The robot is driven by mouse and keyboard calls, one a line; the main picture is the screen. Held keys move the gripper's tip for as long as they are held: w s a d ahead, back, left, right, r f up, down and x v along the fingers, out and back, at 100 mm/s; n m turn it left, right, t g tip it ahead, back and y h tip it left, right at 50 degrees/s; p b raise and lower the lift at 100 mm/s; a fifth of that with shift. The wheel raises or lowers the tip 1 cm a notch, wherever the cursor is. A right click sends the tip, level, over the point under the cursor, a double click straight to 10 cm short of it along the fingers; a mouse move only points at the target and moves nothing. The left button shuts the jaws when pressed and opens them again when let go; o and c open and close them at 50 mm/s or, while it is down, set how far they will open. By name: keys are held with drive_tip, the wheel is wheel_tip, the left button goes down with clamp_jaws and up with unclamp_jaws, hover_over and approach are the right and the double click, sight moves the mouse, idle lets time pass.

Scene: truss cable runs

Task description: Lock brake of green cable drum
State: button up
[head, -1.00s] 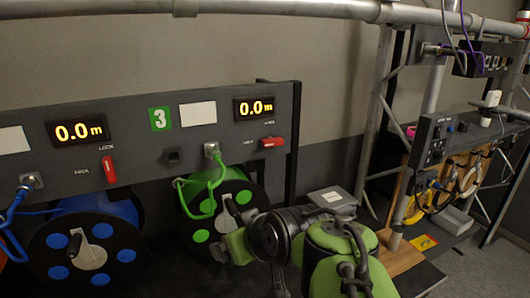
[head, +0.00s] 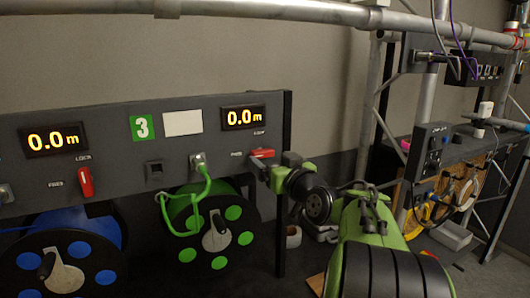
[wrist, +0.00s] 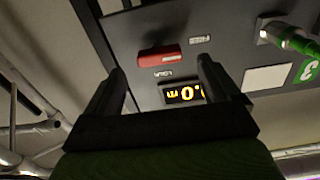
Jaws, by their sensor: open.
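The green cable drum (head: 217,238) hangs under the grey panel, with a green cable (head: 206,185) plugged in above it. Its red brake lever (head: 263,153) lies about horizontal below the right 0.0 m display, in line with the FREE label on its left; the LOCK label is above it. My gripper (head: 272,170) is at the panel beside this lever. In the wrist view, which is upside down, my open gripper (wrist: 160,72) has the red lever (wrist: 160,55) ahead, between the lines of its fingers. I see no clear contact.
The blue cable drum (head: 64,262) stands at left; its red lever (head: 86,182) is upright toward LOCK. A black post (head: 282,232) supports the panel's right end. Truss tubes (head: 375,110) and equipment shelves stand at right.

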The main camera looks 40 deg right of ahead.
sight(265, 155)
drive_tip(key=x, duration=0.4)
drive_tip(key=shift+w+d+p, duration=0.15)
drive_tip(key=shift+w+p, duration=0.15)
drive_tip(key=c, duration=1.1)
drive_tip(key=shift+o, duration=0.2)
